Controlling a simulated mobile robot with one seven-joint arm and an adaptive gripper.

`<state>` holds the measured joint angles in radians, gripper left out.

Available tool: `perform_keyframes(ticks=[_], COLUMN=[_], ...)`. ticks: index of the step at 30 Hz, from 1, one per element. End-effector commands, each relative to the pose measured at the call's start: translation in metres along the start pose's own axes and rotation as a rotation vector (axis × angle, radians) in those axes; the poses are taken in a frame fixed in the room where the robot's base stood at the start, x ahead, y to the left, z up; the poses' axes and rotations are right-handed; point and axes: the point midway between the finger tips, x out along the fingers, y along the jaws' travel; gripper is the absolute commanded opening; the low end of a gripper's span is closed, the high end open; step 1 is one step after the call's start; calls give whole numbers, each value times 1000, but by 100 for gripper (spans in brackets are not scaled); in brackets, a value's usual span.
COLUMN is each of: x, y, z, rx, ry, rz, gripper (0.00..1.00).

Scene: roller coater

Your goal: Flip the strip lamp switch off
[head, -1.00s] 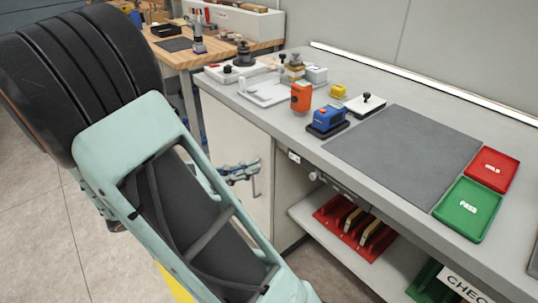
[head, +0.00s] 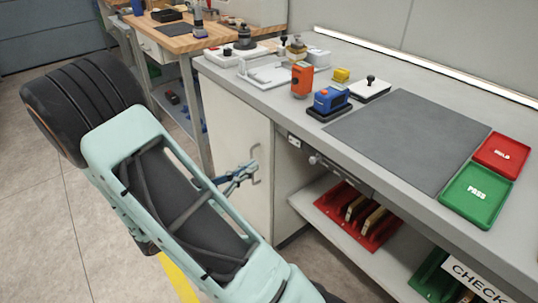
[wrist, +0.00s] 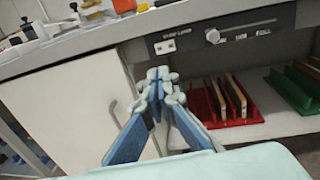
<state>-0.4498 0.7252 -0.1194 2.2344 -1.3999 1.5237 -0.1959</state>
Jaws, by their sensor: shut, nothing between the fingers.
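The strip lamp switch (wrist: 165,46) is a small pale plate on the dark front rail of the bench, under a label that appears to read "STRIP LAMP" in the wrist view. It also shows as a small light plate in the head view (head: 295,141). Its on or off position is too small to tell. My gripper (wrist: 159,74) has blue-and-grey fingers, closed together and empty. The fingertips appear just below the switch in the wrist view, apart from it. In the head view my gripper (head: 252,166) is in front of the cabinet door, left of and below the switch.
A round knob (wrist: 213,36) sits right of the switch. The cabinet door (head: 238,150) has a handle near my gripper. A red rack (head: 358,218) stands on the lower shelf. A bright white strip (head: 420,65) runs along the bench's back. Floor in front is open.

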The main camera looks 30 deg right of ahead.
Motion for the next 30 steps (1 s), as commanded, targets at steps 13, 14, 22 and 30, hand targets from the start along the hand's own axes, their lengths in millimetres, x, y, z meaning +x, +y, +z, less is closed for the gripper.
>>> perform_keyframes(ticks=[13, 14, 22, 30], x=[89, 94, 128, 134], y=[-2, -2, -1, 0], z=[-2, -2, -1, 0], rx=[1, 1, 2, 0], ry=[0, -1, 1, 1], rz=[-6, -7, -3, 0], gripper=[0, 0, 0, 0])
